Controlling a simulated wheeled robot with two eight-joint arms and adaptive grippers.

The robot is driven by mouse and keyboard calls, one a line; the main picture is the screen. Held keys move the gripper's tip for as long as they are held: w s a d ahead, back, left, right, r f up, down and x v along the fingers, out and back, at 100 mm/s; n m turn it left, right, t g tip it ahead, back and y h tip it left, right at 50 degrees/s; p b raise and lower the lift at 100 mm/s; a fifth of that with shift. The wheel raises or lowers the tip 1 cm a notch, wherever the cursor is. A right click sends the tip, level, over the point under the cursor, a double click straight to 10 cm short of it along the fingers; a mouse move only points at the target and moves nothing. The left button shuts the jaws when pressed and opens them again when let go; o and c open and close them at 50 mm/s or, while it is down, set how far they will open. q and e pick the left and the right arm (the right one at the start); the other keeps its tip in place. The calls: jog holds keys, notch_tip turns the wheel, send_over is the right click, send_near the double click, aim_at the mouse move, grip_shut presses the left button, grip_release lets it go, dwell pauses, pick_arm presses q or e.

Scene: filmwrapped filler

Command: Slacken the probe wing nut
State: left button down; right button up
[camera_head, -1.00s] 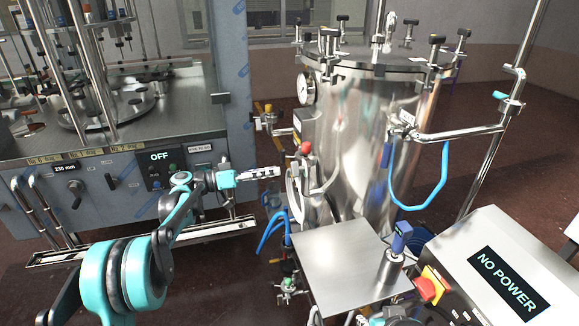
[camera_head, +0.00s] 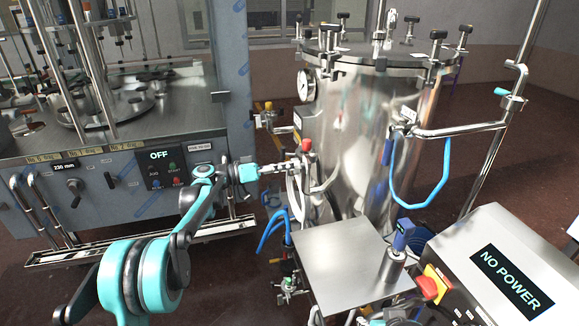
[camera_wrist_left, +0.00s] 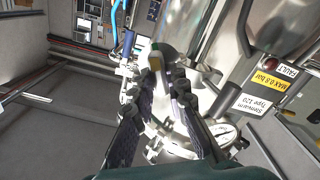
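I cannot pick out the probe wing nut for certain in either view. The steel vessel (camera_head: 350,150) stands in the middle, with a red-topped fitting (camera_head: 306,146) on its left side. My left gripper (camera_head: 292,167) points right, close to this fitting; whether they touch is unclear. In the left wrist view, the fingers of my left gripper (camera_wrist_left: 156,92) are spread apart. A pale rounded part with a yellow and green end (camera_wrist_left: 155,58) shows between and beyond them. My right gripper is not seen; only a teal bit of my arm shows at the bottom edge.
A filling machine (camera_head: 110,170) marked OFF stands at left. A steel side table (camera_head: 335,265) holds a blue-headed device (camera_head: 402,236). A NO POWER box (camera_head: 490,265) is at right. A blue hose (camera_head: 420,200) hangs from a side pipe. Yellow labels (camera_wrist_left: 267,75) show near the left gripper.

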pick_arm(q)
jog(key=shift+n, duration=0.3)
jog(key=n+p, duration=0.1)
jog(key=n, duration=0.7)
jog(key=n+p, duration=0.2)
jog(key=n, duration=0.6)
jog(key=f+n+p, duration=0.1)
jog(key=n+p, duration=0.1)
jog(key=n, duration=0.7)
jog(key=shift+n, duration=0.3)
dwell(0.4)
jog(key=c, duration=1.5)
grip_release()
